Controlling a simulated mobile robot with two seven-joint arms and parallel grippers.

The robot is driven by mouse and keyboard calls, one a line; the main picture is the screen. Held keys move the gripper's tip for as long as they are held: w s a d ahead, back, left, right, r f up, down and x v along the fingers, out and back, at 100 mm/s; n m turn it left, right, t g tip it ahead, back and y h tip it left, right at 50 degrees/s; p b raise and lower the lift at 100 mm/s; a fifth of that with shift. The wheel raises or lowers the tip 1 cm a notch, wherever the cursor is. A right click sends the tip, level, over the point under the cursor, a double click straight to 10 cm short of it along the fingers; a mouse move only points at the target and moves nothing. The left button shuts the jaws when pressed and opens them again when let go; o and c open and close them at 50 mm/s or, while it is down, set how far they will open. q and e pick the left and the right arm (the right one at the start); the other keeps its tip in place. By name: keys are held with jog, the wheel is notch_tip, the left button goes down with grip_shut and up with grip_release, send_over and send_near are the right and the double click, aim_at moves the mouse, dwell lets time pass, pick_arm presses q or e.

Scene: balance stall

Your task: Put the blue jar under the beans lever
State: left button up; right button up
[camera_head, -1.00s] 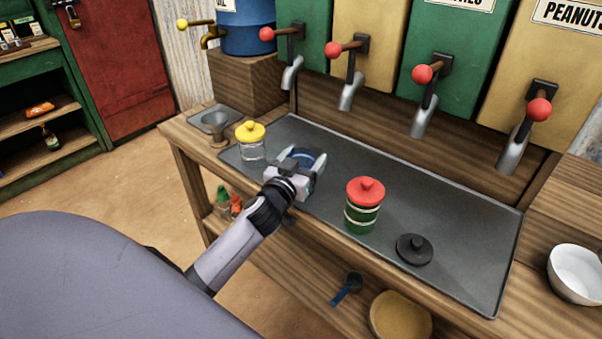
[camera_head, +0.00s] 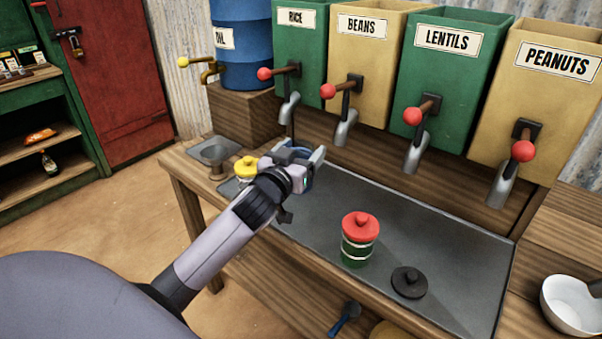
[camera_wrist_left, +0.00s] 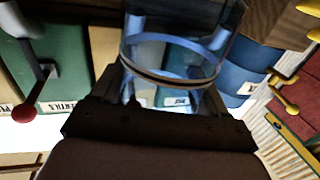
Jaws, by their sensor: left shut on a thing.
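My left gripper (camera_head: 304,168) is shut on the blue jar (camera_head: 290,154), whose glassy blue side shows partly between the fingers. In the left wrist view the jar (camera_wrist_left: 172,60) is clear blue with a dark band, held between the jaws. The gripper hides most of it in the head view. The beans dispenser (camera_head: 372,58) is tan, with a BEANS label. Its lever has a red ball (camera_head: 327,91), and its grey spout (camera_head: 346,127) hangs to the right of and above the jar. My right gripper is not in view.
On the grey tray (camera_head: 440,240) stand a red-lidded green jar (camera_head: 359,240), a black lid (camera_head: 409,282) and a yellow-lidded jar (camera_head: 247,168), partly behind my arm. Rice (camera_head: 300,50), lentils (camera_head: 449,75) and peanuts (camera_head: 535,90) dispensers flank the beans. A white bowl (camera_head: 570,308) is at right.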

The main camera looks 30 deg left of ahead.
pick_arm(q)
notch_tip(320, 180, up, 8)
jog(key=shift+r+p, duration=0.2)
jog(key=shift+p, duration=0.15)
jog(key=s+d+f+m+h, duration=0.2)
jog(key=s+d+f+h, duration=0.1)
jog(key=s+d+f, duration=0.9)
jog(key=s+d, duration=0.1)
jog(key=s, duration=0.2)
jog(key=shift+d+f, duration=0.25)
jog(key=shift+w, duration=0.1)
jog(key=w+a+r+y, duration=0.1)
jog(key=w+a+r, duration=0.3)
jog(key=w+a+r+n, duration=0.1)
jog(key=w+a+r, duration=0.2)
jog(key=w+a, duration=0.1)
jog(key=w+a+r+y, duration=0.1)
jog(key=w+a+r, duration=0.3)
jog(key=w, duration=0.2)
jog(key=shift+w+a+r+n+y, duration=0.2)
jog(key=shift+a+r+n+y, duration=0.1)
jog(key=shift+a+n, duration=0.1)
jog(key=shift+w+a+r, duration=0.2)
jog(key=shift+a+r, duration=0.2)
jog(key=shift+r, duration=0.05)
